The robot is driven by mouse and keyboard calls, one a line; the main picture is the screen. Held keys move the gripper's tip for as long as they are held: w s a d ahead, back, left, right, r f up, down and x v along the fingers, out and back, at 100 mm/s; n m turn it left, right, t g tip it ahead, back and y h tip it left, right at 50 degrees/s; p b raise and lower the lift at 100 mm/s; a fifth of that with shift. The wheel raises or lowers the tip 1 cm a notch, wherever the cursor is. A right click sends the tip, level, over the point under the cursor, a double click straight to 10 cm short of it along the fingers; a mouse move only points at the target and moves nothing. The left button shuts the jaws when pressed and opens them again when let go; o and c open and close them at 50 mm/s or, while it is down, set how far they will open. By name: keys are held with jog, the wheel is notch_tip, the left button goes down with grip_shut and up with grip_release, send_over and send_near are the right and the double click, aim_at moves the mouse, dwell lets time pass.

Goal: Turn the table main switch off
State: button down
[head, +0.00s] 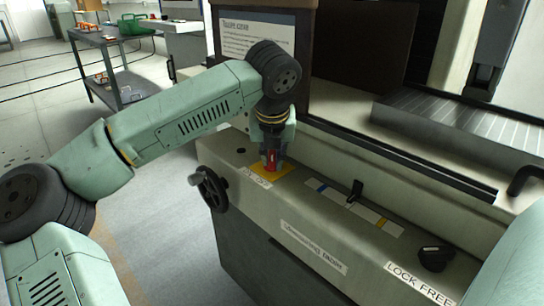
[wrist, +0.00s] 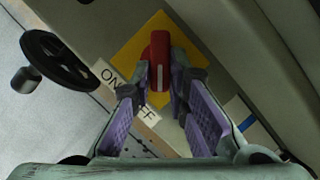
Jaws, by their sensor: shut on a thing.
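The main switch is a red rotary knob (wrist: 159,62) on a yellow plate (wrist: 128,50), on top of the grey-green machine body. In the head view the red knob (head: 270,158) sits at the end of my arm, partly covered by my gripper (head: 272,150). In the wrist view my gripper (wrist: 160,85) has its purple-padded fingers on both sides of the knob, shut on it. The knob's white line runs down the picture, towards my palm. An ON/OFF label (wrist: 108,73) lies beside the plate; a finger hides part of its lettering.
A black handwheel (head: 212,188) stands left of the switch. To the right are a small black lever (head: 355,192) on a marked strip and a black knob (head: 435,258) by a LOCK FREE label (head: 418,284). A printed sign (head: 257,38) stands behind my arm.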

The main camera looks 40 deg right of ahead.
jog(key=c, duration=1.6)
grip_release()
jog(key=shift+o, duration=0.2)
jog(key=v, duration=1.2)
